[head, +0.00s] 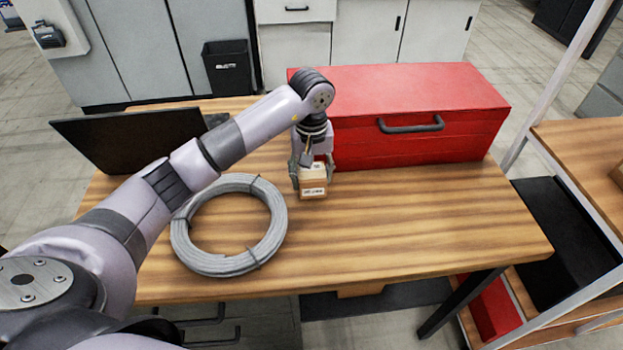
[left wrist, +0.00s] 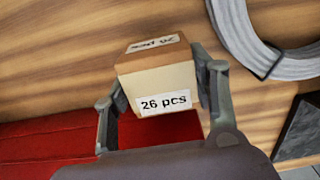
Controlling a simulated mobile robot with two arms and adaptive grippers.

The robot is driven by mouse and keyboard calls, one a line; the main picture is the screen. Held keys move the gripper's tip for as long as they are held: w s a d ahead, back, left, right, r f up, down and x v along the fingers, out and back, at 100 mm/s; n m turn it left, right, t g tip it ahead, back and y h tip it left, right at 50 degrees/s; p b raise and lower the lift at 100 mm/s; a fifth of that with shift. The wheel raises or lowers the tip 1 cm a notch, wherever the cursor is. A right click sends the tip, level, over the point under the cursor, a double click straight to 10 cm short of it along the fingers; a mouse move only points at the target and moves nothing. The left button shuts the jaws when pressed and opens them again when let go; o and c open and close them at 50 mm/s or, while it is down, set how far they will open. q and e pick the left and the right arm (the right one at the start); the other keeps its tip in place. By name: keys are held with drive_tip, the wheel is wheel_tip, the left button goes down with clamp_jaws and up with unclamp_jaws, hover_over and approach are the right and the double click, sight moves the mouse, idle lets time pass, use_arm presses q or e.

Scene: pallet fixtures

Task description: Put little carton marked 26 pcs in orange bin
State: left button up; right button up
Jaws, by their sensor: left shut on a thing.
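The little carton (head: 313,184) is a small tan box with white labels. In the left wrist view the carton (left wrist: 155,78) shows "26 pcs" on its near side and a second label on another face. My left gripper (head: 312,178) is shut on the carton, with one finger on each side of it. In the left wrist view the fingers of my left gripper (left wrist: 160,88) flank the box. The carton is at the wooden table in front of the red toolbox; I cannot tell whether it touches the tabletop. No orange bin shows in either view. My right gripper is not in view.
A large red toolbox (head: 405,115) stands at the table's back right. A grey cable coil (head: 275,235) lies left of the carton. A dark laptop-like panel (head: 130,140) is at the back left. The wooden table (head: 420,220) is clear at front right. A shelf unit (head: 575,150) stands to the right.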

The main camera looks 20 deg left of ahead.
use_arm(q)
drive_tip(key=shift+f, duration=1.5)
drive_tip(key=o, duration=1.3)
drive_tip(key=shift+c, duration=0.2)
drive_tip(key=shift+r, duration=0.1)
